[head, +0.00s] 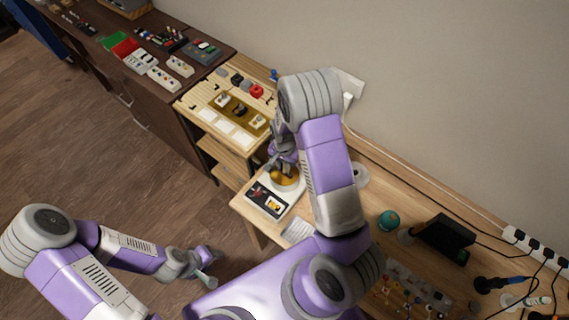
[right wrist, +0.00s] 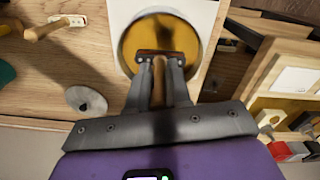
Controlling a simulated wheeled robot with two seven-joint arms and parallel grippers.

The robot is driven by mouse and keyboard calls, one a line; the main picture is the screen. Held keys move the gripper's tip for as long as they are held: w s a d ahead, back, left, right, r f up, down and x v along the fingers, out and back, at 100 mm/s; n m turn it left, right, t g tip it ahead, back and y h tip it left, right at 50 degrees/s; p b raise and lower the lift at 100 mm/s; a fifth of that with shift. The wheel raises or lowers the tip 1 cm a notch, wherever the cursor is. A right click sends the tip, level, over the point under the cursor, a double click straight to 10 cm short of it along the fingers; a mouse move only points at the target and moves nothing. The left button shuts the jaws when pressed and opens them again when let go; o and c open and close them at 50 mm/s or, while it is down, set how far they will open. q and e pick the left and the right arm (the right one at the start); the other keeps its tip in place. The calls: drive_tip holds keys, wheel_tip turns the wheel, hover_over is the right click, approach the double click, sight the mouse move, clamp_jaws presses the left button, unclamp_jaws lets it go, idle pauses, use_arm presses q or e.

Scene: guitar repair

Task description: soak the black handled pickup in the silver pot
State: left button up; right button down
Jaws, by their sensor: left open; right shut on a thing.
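A round pot (head: 289,183) with a golden inside stands on a white plate near the end of the wooden bench. In the right wrist view the pot (right wrist: 201,38) lies straight beyond my fingertips. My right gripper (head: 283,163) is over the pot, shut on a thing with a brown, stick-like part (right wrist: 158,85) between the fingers. A dark reddish bar crosses at the fingertips, in front of the pot's golden inside. I cannot tell whether it touches the pot, and no black handle shows clearly. My left gripper (head: 210,268) is open and empty, low over the floor.
A dark picture card (head: 263,200) lies beside the pot. A wooden rack (head: 190,103) with several parts stands behind it. A teal round thing (head: 388,220), a black box (head: 447,236) and cables are at the right. The wall bounds the bench's back.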

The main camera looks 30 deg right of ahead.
drive_tip(key=shift+f+b, duration=1.55)
drive_tip(key=shift+f, duration=0.45)
idle(6.0)
